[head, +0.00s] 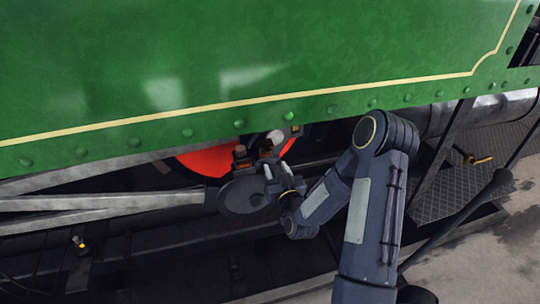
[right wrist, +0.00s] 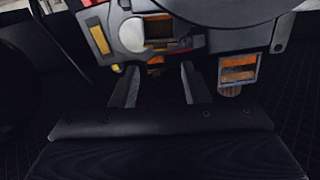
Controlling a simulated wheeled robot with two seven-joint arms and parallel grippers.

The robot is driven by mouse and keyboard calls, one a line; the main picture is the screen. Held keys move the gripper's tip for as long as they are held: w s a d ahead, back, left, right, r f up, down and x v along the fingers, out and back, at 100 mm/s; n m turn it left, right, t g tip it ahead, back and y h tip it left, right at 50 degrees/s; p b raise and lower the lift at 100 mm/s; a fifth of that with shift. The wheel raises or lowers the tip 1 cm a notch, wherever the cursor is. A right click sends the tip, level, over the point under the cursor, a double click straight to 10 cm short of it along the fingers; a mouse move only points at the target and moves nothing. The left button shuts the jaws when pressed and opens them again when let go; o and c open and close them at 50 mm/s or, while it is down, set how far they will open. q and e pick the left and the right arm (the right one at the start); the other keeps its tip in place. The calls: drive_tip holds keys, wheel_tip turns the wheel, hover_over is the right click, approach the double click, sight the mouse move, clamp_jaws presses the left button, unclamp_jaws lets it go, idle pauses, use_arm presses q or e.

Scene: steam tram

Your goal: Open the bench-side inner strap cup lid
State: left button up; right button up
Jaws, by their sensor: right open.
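My right gripper (head: 275,172) is open beside the running gear under the green side panel. In the right wrist view its two fingers (right wrist: 159,70) stand apart with nothing between them. Ahead of them is a small fitting with a pale round disc (right wrist: 132,34) and an orange-and-black opening (right wrist: 158,28). A second fitting with an orange window (right wrist: 238,68) lies to the right. In the head view small dark cups with brownish tops (head: 242,154) sit just above the gripper. I cannot tell which part is the bench-side inner lid. My left gripper is not in view.
The green riveted panel (head: 240,60) overhangs the work area. A red wheel (head: 205,160) and a dark round disc (head: 240,196) are close by. Grey rods (head: 100,203) run left. A tread plate (head: 470,170) and a dark bar (head: 465,215) lie to the right.

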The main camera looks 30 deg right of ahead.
sight(266, 146)
drive_tip(key=b+x, duration=0.1)
drive_tip(key=x, duration=0.6)
drive_tip(key=shift+w, duration=0.25)
clamp_jaws()
